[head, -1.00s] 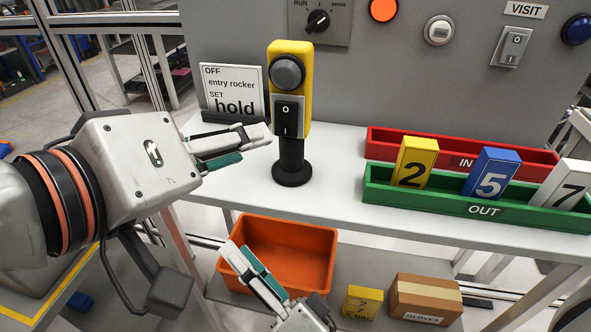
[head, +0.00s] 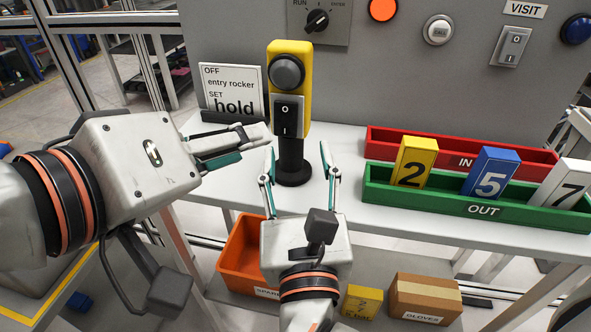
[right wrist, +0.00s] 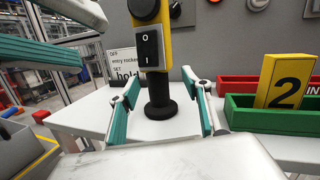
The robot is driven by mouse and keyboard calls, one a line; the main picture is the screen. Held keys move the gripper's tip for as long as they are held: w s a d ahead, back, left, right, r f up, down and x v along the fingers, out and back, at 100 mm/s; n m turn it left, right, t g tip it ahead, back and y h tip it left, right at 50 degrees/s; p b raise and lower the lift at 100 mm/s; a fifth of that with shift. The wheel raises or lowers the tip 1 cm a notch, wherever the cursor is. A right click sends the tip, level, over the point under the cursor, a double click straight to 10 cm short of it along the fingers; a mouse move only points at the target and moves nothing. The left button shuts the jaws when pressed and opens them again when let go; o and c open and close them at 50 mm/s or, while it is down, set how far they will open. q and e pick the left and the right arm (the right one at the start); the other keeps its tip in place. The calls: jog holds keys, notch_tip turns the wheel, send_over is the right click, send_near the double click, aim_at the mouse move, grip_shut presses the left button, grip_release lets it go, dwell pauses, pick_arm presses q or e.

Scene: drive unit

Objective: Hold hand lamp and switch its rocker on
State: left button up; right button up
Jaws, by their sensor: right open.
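The yellow hand lamp (head: 304,53) stands upright on the white shelf, with a grey round dome on top and a black post and round foot below. Its black rocker (head: 286,117), marked O and I, faces me; I cannot tell which half is pressed. It also shows in the right wrist view (right wrist: 150,50). My right gripper (head: 298,155) is open, its fingers either side of the black post, with visible gaps. My left gripper (head: 250,143) is left of the lamp, pointing at it; its fingers look apart with nothing between them.
A sign reading "hold" (head: 232,88) stands behind left. Red (head: 378,143) and green (head: 375,187) trays with numbered blocks stand right on the white shelf (head: 350,214). An orange bin (head: 235,262) and a box (head: 425,297) are below. Panel controls are behind.

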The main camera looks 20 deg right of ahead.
aim_at(293, 151)
jog(key=shift+a+f+m+g+y, duration=0.25)
jog(key=shift+f+m+g+y, duration=0.2)
jog(key=shift+f+g, duration=0.2)
jog(key=shift+x, duration=3.8)
jog(key=shift+f, duration=0.15)
